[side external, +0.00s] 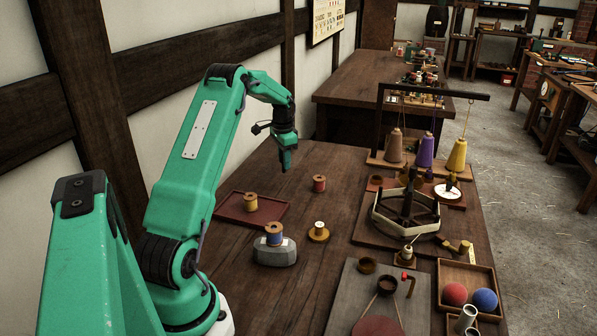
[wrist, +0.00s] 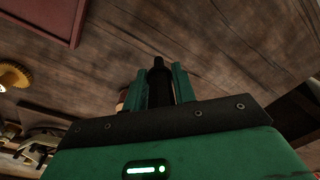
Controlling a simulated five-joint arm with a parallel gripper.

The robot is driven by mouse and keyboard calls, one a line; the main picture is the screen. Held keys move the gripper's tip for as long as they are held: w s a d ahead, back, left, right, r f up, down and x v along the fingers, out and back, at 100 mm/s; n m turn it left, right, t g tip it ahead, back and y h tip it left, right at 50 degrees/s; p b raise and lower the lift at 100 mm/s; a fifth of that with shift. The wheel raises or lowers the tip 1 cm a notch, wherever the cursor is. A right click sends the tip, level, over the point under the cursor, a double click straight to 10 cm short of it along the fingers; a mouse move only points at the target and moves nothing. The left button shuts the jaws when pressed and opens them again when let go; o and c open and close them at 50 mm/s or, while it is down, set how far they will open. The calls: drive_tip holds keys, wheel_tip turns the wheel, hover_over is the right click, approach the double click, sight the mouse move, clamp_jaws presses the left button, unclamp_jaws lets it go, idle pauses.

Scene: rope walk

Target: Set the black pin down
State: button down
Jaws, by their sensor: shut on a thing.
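The black pin (wrist: 158,74) stands between the two green fingers of my gripper (wrist: 163,85) in the wrist view, its dark tip reaching past them. My gripper is shut on it. In the side external view my gripper (side external: 285,166) hangs fingers down over the wooden table (side external: 230,180), left of and behind a red spool (side external: 319,183). The pin cannot be made out there, and its lower end's distance from the table cannot be told.
A winding frame (side external: 406,212) stands right. Bare table lies around my gripper.

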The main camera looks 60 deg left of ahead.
drive_tip(key=shift+f, duration=1.95)
drive_tip(key=shift+f, duration=0.1)
drive_tip(key=c, duration=1.1)
unclamp_jaws()
drive_tip(key=shift+c, duration=0.2)
drive_tip(key=r, duration=1.2)
drive_tip(key=shift+s+d+r, duration=0.1)
drive_tip(key=shift+s+d, duration=0.05)
drive_tip(key=shift+s, duration=0.2)
